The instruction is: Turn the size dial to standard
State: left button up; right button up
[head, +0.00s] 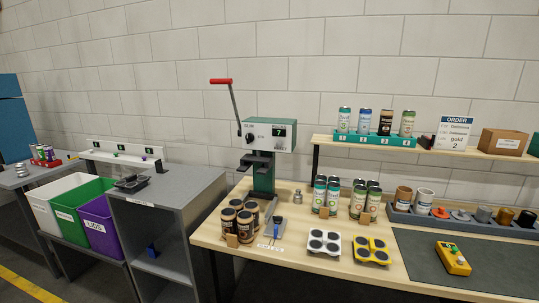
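The press (264,150) stands at the back of the wooden table. A small black round knob (249,137), likely the size dial, sits on the left of the head's front. Its markings and pointer are too small to read. A dark display (278,132) to its right shows a green 7. Neither of my grippers is in view.
Dark cans (237,221) stand on the table in front of the press. Green-and-white cans (326,195), a white tray (323,241) and a yellow tray (371,250) are to the right. An order sign (453,133) stands on the shelf. A yellow control box (453,258) lies on the grey mat.

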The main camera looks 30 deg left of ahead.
aim_at(249, 137)
jog(key=i+l+u, duration=0.15)
jog(key=u, duration=0.2)
jog(key=i+l+u, duration=0.2)
jog(key=u, duration=0.15)
jog(key=i+l+u, duration=0.35)
jog(key=k+j, duration=0.1)
